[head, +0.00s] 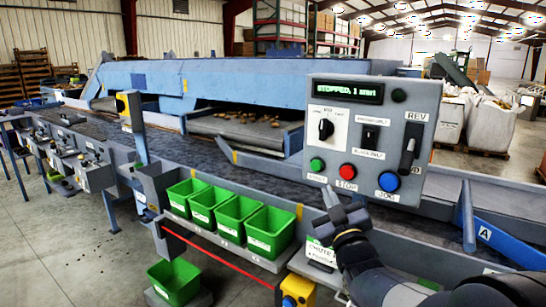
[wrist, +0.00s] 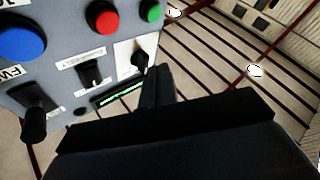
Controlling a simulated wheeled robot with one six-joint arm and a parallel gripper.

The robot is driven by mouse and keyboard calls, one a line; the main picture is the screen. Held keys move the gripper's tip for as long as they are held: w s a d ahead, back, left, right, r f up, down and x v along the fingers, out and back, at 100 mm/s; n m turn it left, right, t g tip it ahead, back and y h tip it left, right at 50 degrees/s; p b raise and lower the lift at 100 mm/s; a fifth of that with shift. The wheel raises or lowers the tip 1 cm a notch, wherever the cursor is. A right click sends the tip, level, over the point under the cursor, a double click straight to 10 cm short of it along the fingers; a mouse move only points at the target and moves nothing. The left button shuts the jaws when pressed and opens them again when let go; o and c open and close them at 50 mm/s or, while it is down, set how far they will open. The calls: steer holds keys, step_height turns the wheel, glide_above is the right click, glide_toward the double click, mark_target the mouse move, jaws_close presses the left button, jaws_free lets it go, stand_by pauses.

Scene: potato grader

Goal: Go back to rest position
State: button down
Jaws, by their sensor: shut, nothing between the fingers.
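My gripper (head: 335,207) is in front of the lower left of the grey control box (head: 436,132), below the green button (head: 317,165). Its fingers look shut with nothing held. In the wrist view my gripper (wrist: 158,85) appears as dark shut fingers, with the box upside down beyond it. The box has a red button (head: 347,171), a blue button (head: 388,181), a black knob (head: 326,129), a selector switch (head: 370,134) and a lever (head: 407,150). Its display (head: 348,91) reads STOPPED. I cannot tell whether the fingertips touch the box.
Green bins (head: 272,231) stand in a row on the shelf below the conveyor (head: 75,125), left of my gripper. Another green bin (head: 175,281) sits lower down. A yellow box (head: 298,290) is below my gripper. Blue rails (head: 495,239) are at the right. Open floor (head: 60,240) lies front left.

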steer(key=shift+w, duration=0.1)
steer(key=w+d+b, duration=0.1)
steer(key=w+d, duration=0.2)
steer(key=w, duration=0.2)
steer(key=shift+d+f, duration=0.2)
steer(key=shift+f, duration=0.05)
steer(key=shift+s+b, duration=0.1)
steer(key=shift+b, duration=0.5)
steer(key=r+p, duration=0.1)
steer(key=p, duration=0.2)
steer(key=shift+p, duration=1.25)
